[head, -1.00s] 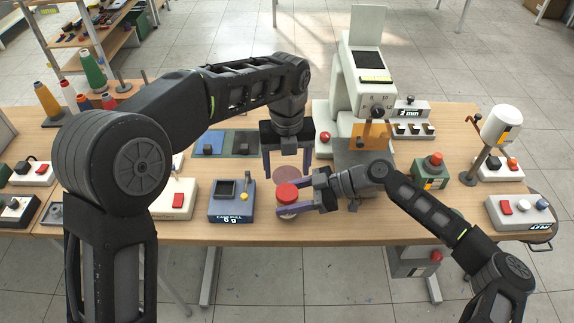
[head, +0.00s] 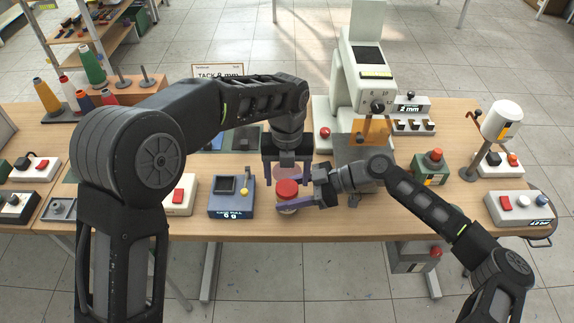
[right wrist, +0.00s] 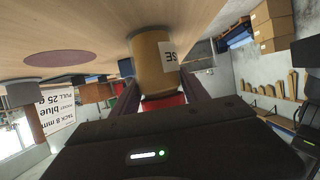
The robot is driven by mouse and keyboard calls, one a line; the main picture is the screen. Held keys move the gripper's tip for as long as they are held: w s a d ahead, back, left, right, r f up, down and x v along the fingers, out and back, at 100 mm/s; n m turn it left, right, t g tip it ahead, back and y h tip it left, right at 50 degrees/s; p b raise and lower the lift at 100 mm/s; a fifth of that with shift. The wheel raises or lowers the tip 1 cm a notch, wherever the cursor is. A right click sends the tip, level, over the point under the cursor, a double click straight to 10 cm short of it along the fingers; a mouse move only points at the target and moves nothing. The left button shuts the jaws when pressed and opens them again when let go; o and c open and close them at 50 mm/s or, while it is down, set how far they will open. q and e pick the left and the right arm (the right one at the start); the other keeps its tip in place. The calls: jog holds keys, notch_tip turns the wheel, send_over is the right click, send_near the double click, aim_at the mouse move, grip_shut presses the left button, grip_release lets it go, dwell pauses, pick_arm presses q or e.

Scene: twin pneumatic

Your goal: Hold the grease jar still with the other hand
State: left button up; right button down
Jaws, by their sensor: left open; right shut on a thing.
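The grease jar (head: 286,193) has a red lid and a pale body, and stands near the front edge of the bench. In the right wrist view the jar (right wrist: 153,60) looks tan with a white label, and its red lid (right wrist: 163,101) is between my fingers. My right gripper (head: 292,194) comes in from the right and is shut on the jar. My left gripper (head: 287,181) points down at the jar from above and behind, open, with a finger to each side of the lid. Whether its fingers touch the lid cannot be told.
A pinkish round mark (right wrist: 60,58) lies on the bench by the jar. A blue scale box (head: 231,198) stands left of the jar. A grey press (head: 350,95) stands behind right, and a green box with a red button (head: 431,168) to the right.

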pick_arm(q)
jog(key=shift+f, duration=1.4)
jog(key=shift+c, duration=0.3)
jog(key=c, duration=1.4)
jog(key=n, duration=0.3)
jog(key=o, duration=1.5)
jog(key=shift+o, duration=0.2)
jog(key=shift+r, duration=0.1)
jog(key=shift+r, duration=2.2)
jog(key=shift+c, duration=0.4)
